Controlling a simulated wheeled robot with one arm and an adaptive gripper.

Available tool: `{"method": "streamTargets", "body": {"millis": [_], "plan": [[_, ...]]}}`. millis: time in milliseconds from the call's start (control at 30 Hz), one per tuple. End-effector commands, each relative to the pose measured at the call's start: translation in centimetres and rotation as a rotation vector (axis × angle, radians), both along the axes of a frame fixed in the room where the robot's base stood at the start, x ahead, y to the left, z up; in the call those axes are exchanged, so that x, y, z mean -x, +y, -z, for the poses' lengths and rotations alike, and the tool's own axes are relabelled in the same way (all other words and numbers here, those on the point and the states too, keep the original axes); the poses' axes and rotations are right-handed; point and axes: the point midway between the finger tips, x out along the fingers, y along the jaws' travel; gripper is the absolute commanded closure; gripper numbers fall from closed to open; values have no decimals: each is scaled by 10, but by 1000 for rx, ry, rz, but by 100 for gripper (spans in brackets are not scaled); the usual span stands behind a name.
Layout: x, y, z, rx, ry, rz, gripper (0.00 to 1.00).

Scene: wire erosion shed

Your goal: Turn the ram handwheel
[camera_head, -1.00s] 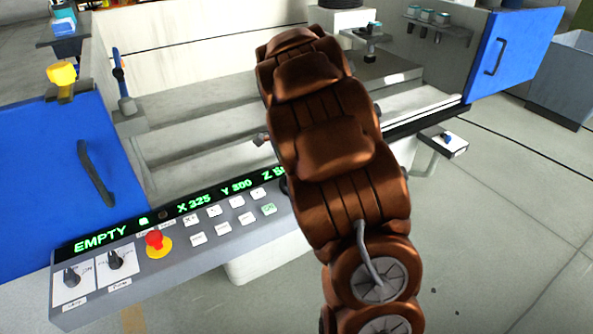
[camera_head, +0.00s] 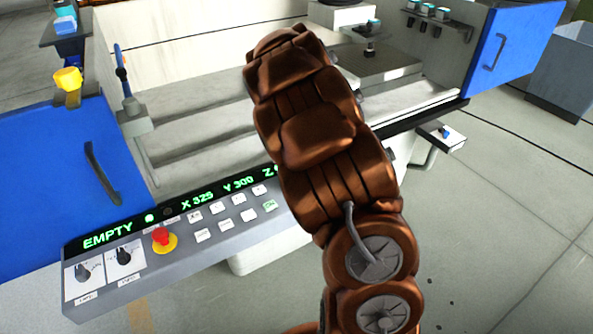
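I cannot make out the ram handwheel in this view; my copper-brown arm covers the middle of the machine and may hide it. The arm rises from the bottom right of centre and leans up and left across the control panel (camera_head: 190,262) and the machine's bed. My gripper does not show; the far end of the visible arm is over the bed. The panel display reads EMPTY, X 325, Y 300 and a Z value cut off by the arm.
A red emergency button (camera_head: 161,236) and two dark knobs are on the panel. A blue door (camera_head: 60,185) stands at left, another blue door (camera_head: 512,45) at right. A small side bracket (camera_head: 441,136) sticks out right of the arm. Open floor lies at lower right.

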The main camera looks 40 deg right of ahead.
Motion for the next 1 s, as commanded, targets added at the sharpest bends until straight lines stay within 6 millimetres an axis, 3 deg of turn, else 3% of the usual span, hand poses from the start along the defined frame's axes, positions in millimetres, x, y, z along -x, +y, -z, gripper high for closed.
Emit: {"method": "streamTargets", "body": {"millis": [367,400,600,1000], "plan": [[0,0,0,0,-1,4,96],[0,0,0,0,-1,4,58],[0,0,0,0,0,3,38],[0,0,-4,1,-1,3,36]]}}
